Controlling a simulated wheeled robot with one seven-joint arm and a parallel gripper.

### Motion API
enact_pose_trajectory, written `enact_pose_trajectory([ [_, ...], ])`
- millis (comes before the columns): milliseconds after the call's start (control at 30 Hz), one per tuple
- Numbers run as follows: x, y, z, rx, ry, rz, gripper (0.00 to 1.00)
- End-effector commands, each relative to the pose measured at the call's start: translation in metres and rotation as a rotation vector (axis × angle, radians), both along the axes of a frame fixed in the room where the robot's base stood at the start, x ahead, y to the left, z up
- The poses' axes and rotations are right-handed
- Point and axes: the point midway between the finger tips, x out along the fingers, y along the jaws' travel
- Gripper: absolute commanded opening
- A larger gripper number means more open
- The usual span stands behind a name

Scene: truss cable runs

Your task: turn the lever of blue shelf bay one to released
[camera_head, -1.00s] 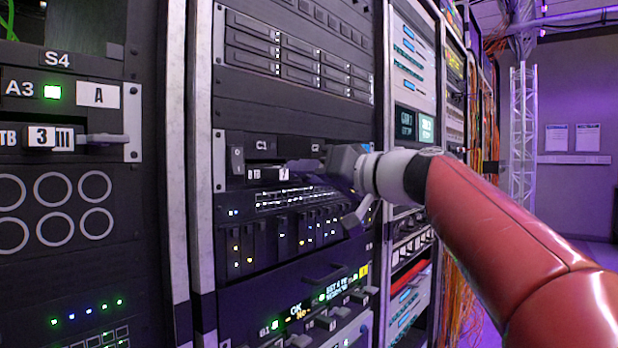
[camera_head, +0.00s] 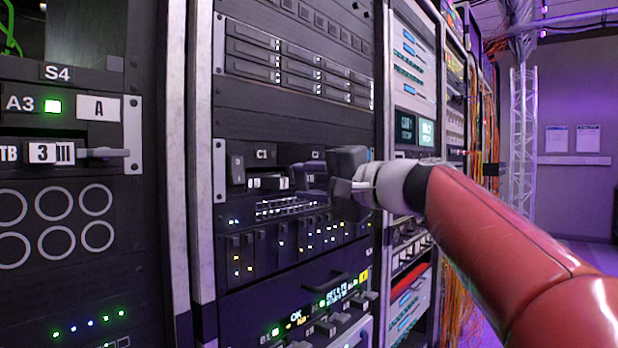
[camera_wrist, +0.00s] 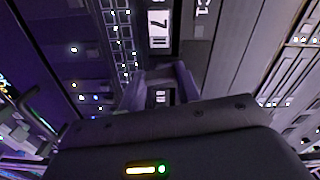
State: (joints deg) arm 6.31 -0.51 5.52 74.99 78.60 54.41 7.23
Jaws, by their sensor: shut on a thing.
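The dark module under the C1 label (camera_head: 262,154) sits in the middle rack, with a white marker card (camera_head: 283,183) on its front. My gripper (camera_head: 312,177) reaches in from the right, close against that module's right part. In the wrist view my gripper's two fingers (camera_wrist: 166,82) are shut around the lever, just below a white card reading 7 (camera_wrist: 158,22). The lever is mostly hidden by the fingers and the gripper body, so its exact angle cannot be told. The C1 label also shows in the wrist view (camera_wrist: 203,8).
A black rocker switch (camera_head: 237,169) stands left of the module. Rows of lit slots (camera_head: 290,240) lie close below. A similar module, A3 (camera_head: 52,104), with a grey handle is in the left rack. Orange cables (camera_head: 458,290) hang beyond the racks; room is freer on the right.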

Motion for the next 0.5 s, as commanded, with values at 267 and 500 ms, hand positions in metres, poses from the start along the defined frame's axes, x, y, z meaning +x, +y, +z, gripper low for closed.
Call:
enact_pose_trajectory([
  [267, 0.0003, -0.0007, 0.0009, 0.095, 0.121, -0.002, 0.1],
  [500, 0.0004, -0.0008, 0.0003, 0.131, 0.168, -0.003, 0.1],
])
